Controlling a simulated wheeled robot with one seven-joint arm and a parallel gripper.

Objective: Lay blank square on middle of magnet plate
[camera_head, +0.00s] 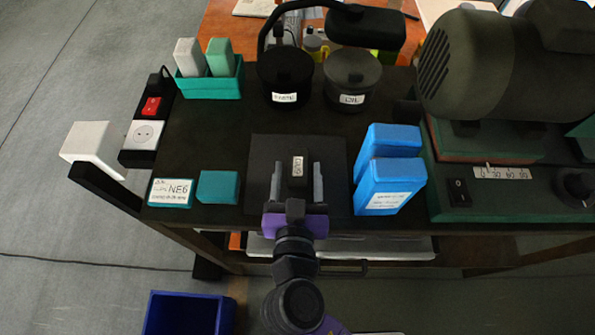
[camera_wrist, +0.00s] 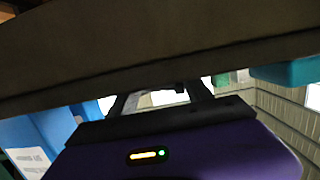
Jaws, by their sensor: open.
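The magnet plate (camera_head: 262,150) is a dark flat square on the bench top, in the middle of the head view. A small dark block with a white label (camera_head: 298,164), which looks like the blank, is over the middle of the plate. My gripper (camera_head: 297,168) is open, with one grey finger on each side of this block and a gap showing at both sides. I cannot tell whether the block lies fully flat and square, as my gripper hides its near end. In the wrist view my gripper's fingers (camera_wrist: 160,98) are apart; the block is not clearly seen there.
Blue boxes (camera_head: 392,178) stand close to the plate's right. A teal block (camera_head: 218,187) and a labelled card (camera_head: 171,192) lie left. Two dark pots (camera_head: 352,76) stand behind, with a teal holder (camera_head: 211,84) at back left. A large motor machine (camera_head: 470,70) fills the right.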

